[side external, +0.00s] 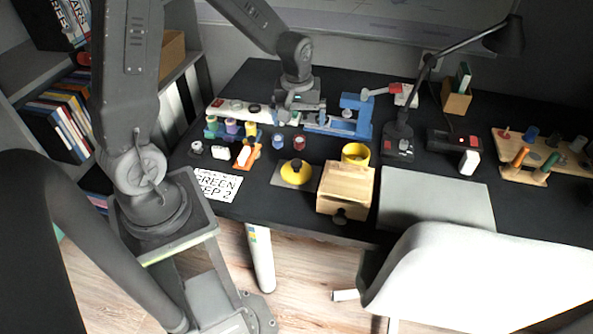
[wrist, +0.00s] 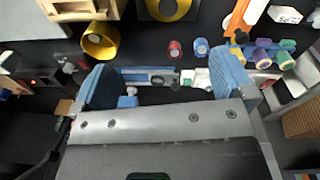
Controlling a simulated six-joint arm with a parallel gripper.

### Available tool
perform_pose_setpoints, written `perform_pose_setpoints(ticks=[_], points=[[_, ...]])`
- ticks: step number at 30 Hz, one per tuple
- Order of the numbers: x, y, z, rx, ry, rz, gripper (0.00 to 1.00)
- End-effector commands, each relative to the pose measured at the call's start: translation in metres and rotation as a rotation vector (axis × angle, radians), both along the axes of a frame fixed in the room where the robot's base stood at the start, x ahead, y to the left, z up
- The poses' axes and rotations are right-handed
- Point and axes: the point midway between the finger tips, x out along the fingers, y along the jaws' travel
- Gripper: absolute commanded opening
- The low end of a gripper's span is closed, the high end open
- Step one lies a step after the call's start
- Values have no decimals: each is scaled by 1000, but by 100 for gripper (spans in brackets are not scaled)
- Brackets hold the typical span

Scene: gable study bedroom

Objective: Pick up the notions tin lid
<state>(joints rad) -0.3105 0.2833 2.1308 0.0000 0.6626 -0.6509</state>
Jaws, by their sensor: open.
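The notions tin lid looks to be the yellow round lid (side external: 297,173) with a dark knob, lying on a grey square mat (side external: 279,181) near the desk's front. In the wrist view the yellow lid (wrist: 182,8) is cut by the top edge. An open yellow tin (side external: 355,152) stands to its right, behind a wooden box; it also shows in the wrist view (wrist: 100,40). My gripper (side external: 298,108) is over the back of the desk, behind the lid and apart from it. In the wrist view its blue-padded fingers (wrist: 166,80) are spread, with nothing held between them.
Red (side external: 299,142) and blue (side external: 278,141) spools stand between my gripper and the lid. A blue tool (side external: 350,117) lies close by my gripper. The wooden box (side external: 346,187) is right of the lid. A lamp (side external: 399,140) stands farther right. A grey pad (side external: 435,198) is bare.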

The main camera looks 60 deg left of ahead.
Motion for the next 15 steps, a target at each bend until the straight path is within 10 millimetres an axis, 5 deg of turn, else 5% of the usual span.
perform_pose_setpoints(ticks=[3,15], points=[[5,13,-29,-16,42,91,100],[5,20,-87,-26,67,145,100]])
